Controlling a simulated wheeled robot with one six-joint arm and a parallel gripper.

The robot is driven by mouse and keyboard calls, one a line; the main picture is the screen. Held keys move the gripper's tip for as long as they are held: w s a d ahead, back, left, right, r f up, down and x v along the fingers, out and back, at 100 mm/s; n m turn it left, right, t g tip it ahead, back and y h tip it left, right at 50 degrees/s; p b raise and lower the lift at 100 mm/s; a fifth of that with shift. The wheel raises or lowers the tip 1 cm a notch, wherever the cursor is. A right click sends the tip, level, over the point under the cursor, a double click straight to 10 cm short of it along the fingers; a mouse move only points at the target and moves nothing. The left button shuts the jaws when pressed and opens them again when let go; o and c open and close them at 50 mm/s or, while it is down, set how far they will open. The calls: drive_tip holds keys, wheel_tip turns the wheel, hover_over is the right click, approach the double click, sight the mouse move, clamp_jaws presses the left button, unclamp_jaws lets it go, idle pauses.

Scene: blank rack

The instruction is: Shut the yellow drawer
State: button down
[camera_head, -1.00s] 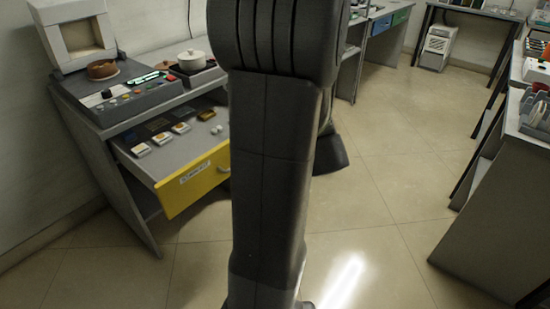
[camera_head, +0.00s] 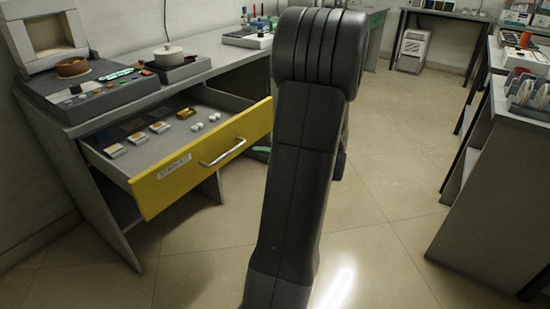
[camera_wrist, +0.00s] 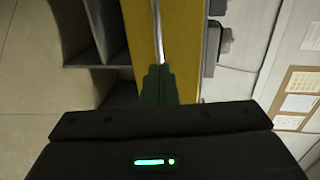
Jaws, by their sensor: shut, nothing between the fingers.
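The yellow drawer (camera_head: 165,187) stands pulled out from under the grey bench at left, its label and silver handle (camera_head: 222,151) facing the room. Small packets and white round items lie inside it. In the wrist view the yellow front (camera_wrist: 182,40) runs upright with the handle (camera_wrist: 157,30) along it. My gripper (camera_wrist: 158,70) has its green fingers together and empty, in front of the drawer front and in line with the handle. I cannot tell whether they touch. In the head view my arm hides most of the gripper.
Another grey bench (camera_head: 490,180) stands at right. The tiled floor (camera_head: 390,150) between is clear.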

sight(237, 147)
drive_tip(key=b+x, duration=0.1)
drive_tip(key=x, duration=0.5)
drive_tip(key=shift+w+a, duration=0.15)
drive_tip(key=shift+a, duration=0.05)
drive_tip(key=shift+w+a, duration=0.15)
drive_tip(key=shift+a, duration=0.1)
drive_tip(key=r+b+x, duration=0.1)
drive_tip(key=r+x, duration=0.1)
drive_tip(key=x, duration=0.8)
drive_tip(key=a+r+b+x, duration=0.1)
drive_tip(key=r+x, duration=0.1)
drive_tip(key=x, duration=0.9)
drive_tip(key=r+x, duration=0.3)
drive_tip(key=x, duration=0.8)
drive_tip(key=shift+w+a+f+b, duration=0.15)
drive_tip(key=shift+w+a+b, duration=0.15)
drive_tip(key=shift+w+b, duration=0.15)
drive_tip(key=shift+w+a, duration=0.2)
drive_tip(key=shift+r, duration=0.25)
drive_tip(key=shift+w+a, duration=0.1)
